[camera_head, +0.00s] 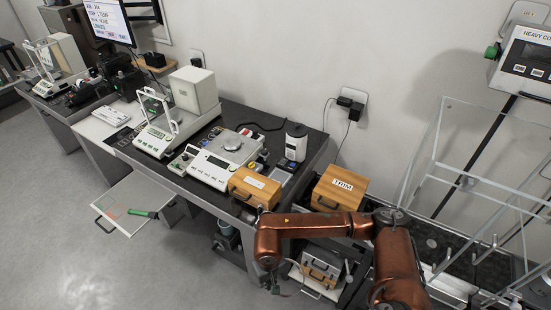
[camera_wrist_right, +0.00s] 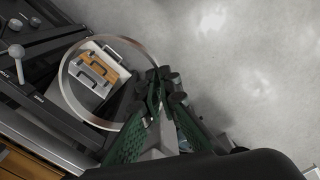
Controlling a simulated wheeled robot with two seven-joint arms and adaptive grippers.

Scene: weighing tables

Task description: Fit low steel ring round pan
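The low steel ring (camera_wrist_right: 132,43) shows in the right wrist view as a thin, shiny hoop. My right gripper (camera_wrist_right: 163,84) has its green fingers close together at the ring's right edge, pinching the rim. In the head view my copper right arm reaches down in front of the bench, and its gripper (camera_head: 272,284) is small and mostly hidden at the lower middle. I cannot make out the ring there. The round pan (camera_head: 232,141) sits on top of the low white balance (camera_head: 208,168) on the bench, with no ring visible around it. My left gripper is out of view.
A wooden box (camera_head: 255,188) stands right in front of the balance, and a box labelled TRIM (camera_head: 340,187) is to its right. A pulled-out tray (camera_head: 134,205) juts from the bench. The left floor is clear.

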